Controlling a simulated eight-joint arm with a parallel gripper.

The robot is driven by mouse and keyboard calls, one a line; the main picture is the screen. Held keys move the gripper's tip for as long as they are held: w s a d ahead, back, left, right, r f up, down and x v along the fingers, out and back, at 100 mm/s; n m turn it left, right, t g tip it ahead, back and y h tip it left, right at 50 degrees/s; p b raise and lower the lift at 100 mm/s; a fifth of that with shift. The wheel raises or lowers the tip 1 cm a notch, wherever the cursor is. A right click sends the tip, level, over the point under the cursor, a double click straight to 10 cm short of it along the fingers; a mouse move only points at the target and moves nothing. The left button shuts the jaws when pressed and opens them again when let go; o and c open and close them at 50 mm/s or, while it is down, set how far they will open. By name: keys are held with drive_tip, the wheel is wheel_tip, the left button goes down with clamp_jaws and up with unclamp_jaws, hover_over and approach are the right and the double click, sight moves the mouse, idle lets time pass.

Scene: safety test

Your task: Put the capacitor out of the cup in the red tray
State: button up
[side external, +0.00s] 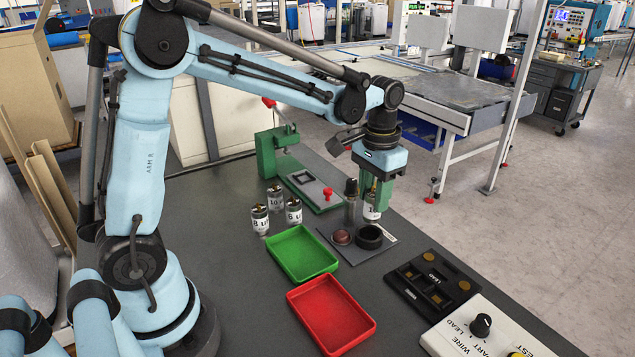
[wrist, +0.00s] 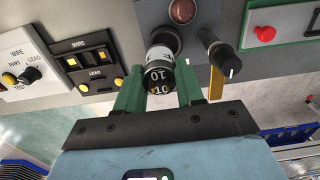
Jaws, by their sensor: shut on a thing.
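My gripper (side external: 372,193) has green fingers and is shut on a silver-and-white capacitor (side external: 371,211) marked 10. The capacitor also shows between the fingers in the wrist view (wrist: 158,78). It is upright, with its lower end just above the black round cup (side external: 369,238) in the side view. In the wrist view the capacitor covers part of the cup (wrist: 164,38), so I cannot tell the exact gap. The red tray (side external: 331,315) lies empty at the near side of the table, below and left of my gripper.
An empty green tray (side external: 302,254) lies behind the red one. Several capacitors (side external: 260,220) stand left of it. A dark upright post (side external: 350,203) and a reddish dome (side external: 342,236) stand beside the cup. A black LEAD box (side external: 432,283) and a white control box (side external: 490,330) are at right.

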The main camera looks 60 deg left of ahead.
drive_tip(key=s+d, duration=0.5)
drive_tip(key=s, duration=0.3)
drive_tip(key=s+d, duration=0.5)
drive_tip(key=s, duration=0.4)
drive_tip(key=shift+f, duration=2.5)
drive_tip(key=shift+d+f, duration=0.1)
drive_tip(key=shift+f, duration=0.85)
drive_tip(key=o, duration=1.1)
drive_tip(key=shift+o, duration=0.2)
wheel_tip(320, 180, up, 7)
